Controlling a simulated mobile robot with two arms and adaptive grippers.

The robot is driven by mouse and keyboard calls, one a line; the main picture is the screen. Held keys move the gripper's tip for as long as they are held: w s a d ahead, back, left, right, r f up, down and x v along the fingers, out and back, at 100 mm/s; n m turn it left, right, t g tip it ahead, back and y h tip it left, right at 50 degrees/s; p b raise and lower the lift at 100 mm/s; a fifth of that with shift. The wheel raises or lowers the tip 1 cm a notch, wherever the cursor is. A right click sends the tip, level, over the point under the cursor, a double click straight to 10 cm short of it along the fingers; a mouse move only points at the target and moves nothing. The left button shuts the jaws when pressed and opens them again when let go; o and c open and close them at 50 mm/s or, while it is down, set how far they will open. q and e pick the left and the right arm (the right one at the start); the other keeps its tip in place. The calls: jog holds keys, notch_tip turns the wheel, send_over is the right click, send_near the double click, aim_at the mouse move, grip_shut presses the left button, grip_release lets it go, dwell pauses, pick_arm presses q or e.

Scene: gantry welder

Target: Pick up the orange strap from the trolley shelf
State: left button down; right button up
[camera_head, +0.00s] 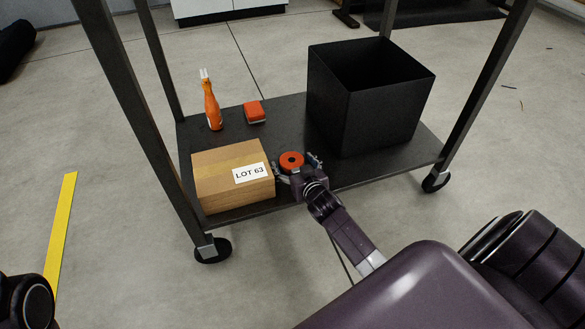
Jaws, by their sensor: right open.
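The orange strap (291,161) looks like a small rolled ring with a dark centre. It sits near the front edge of the trolley shelf (272,135), just right of the cardboard box. My right gripper (296,166) is open at the strap, with one finger on the left side and the other on the right. The gripper body hides the strap's lower front part, and I cannot tell if the fingers touch it. My left gripper is not in view.
A cardboard box (215,177) labelled LOT 63 stands close left of the right gripper. A black open bin (375,110) stands to the right. An orange bottle-shaped item (212,107) and a small red-orange block (254,113) are behind. Trolley posts (140,115) frame the shelf.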

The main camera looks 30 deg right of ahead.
jog(key=shift+w, duration=0.1)
jog(key=shift+c, duration=0.7)
jog(key=c, duration=1.2)
jog(key=shift+r, duration=0.2)
jog(key=shift+c, duration=0.2)
